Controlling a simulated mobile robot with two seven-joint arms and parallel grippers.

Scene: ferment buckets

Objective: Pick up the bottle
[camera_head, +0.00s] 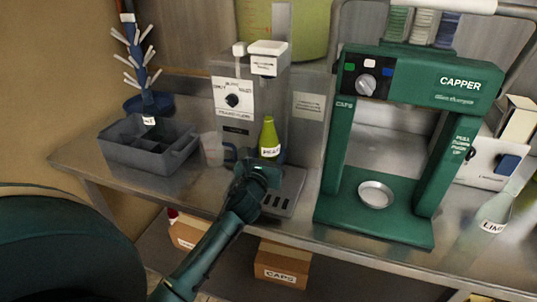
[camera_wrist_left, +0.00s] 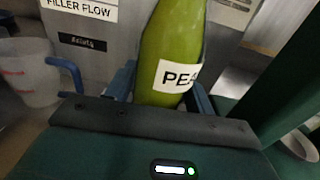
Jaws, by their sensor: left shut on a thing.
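A green bottle (camera_head: 269,140) with a white label stands upright at the filler machine, above its slotted drip tray. The label reads "PEA..." in the left wrist view, where the bottle (camera_wrist_left: 172,50) fills the middle. My left gripper (camera_head: 258,172) is shut on the bottle's lower part, with one blue finger on each side of it in the left wrist view (camera_wrist_left: 163,90). The bottle's base is hidden behind the gripper, so I cannot tell whether it touches the tray. My right gripper does not show.
The filler (camera_head: 233,120) stands right behind the bottle. A clear measuring jug (camera_head: 212,150) and a grey bin (camera_head: 130,150) are to the left. The green capper (camera_head: 424,95) is close on the right. A clear bottle labelled "LIM..." (camera_head: 492,222) stands far right. Boxes lie below the counter.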

